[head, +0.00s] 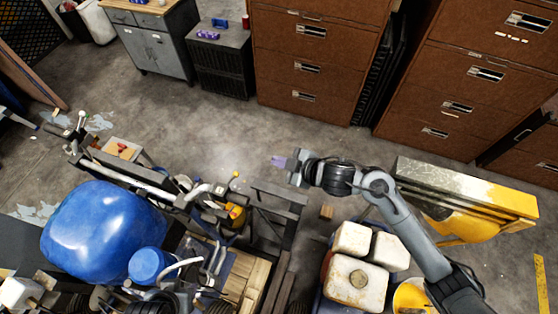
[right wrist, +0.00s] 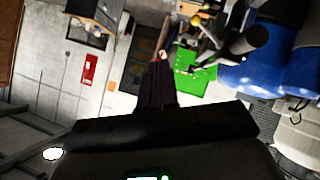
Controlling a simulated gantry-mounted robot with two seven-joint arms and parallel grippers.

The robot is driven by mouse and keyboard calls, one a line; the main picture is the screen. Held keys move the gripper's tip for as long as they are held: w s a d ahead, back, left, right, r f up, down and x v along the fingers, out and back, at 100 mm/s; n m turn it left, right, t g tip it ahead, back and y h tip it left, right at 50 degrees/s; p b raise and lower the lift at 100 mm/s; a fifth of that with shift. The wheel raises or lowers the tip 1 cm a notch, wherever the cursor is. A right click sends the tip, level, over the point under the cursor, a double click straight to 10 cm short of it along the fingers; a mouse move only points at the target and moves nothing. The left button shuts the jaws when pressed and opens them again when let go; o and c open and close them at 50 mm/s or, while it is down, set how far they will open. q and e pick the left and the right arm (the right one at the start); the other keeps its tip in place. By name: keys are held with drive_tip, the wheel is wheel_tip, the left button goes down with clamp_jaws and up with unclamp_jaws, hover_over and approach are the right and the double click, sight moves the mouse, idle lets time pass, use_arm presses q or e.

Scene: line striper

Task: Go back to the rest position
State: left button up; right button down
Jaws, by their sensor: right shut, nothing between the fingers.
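My right arm comes in from the lower right in the head view, and its gripper (head: 279,162) points left over the bare floor. The gripper is shut and holds nothing; its purplish fingertips show together. In the right wrist view the closed dark fingers (right wrist: 158,85) stand up in the middle, with nothing between them. I cannot make out my left gripper in the head view. The line striper, with a big blue tank (head: 100,230) and handlebars, stands at the lower left, apart from my right gripper.
Brown filing cabinets (head: 305,60) stand along the back. White jugs (head: 355,283) sit below my right arm. A yellow-edged stack (head: 465,190) lies right of the arm. A grey cabinet (head: 155,45) is at upper left. The concrete floor (head: 210,130) is open between.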

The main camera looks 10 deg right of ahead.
drive_tip(key=s+a+f+m+g, duration=0.2)
drive_tip(key=s+a+f+m, duration=0.1)
drive_tip(key=s+f, duration=0.85)
drive_tip(key=s+d+r+m+g+h, duration=0.3)
drive_tip(key=s+d+m+h, duration=0.4)
drive_tip(key=s+d, duration=0.8)
drive_tip(key=shift+d+r+m+h, duration=0.3)
drive_tip(key=shift+d+r+m, duration=0.3)
drive_tip(key=shift+m, duration=0.6)
drive_tip(key=shift+f, duration=0.1)
